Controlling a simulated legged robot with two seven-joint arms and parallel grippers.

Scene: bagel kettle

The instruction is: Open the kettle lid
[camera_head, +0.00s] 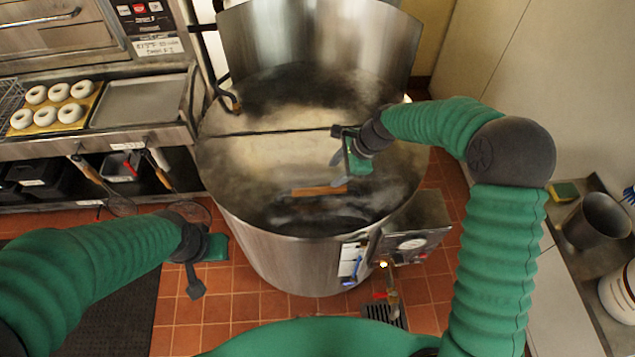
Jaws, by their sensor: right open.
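The large round steel kettle (290,252) stands in the middle of the head view, with steam over its top. A curved steel panel (320,38), which looks like the lid, stands upright at its back edge. A dark bar (265,133) crosses the kettle's top. A wooden bar or handle (319,191) lies toward its front; I cannot tell what it belongs to. My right gripper (343,152) is open and empty over the kettle's top, behind the wooden bar. My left gripper (203,264) is open and empty, left of the kettle's front wall.
A counter at left holds a wooden board of white bagels (47,107) and a bare metal tray (138,101). A control box with a gauge (411,243) sticks out of the kettle's front right. A metal pot (597,222) and sponge (564,191) are at right. Tiled floor shows at front left.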

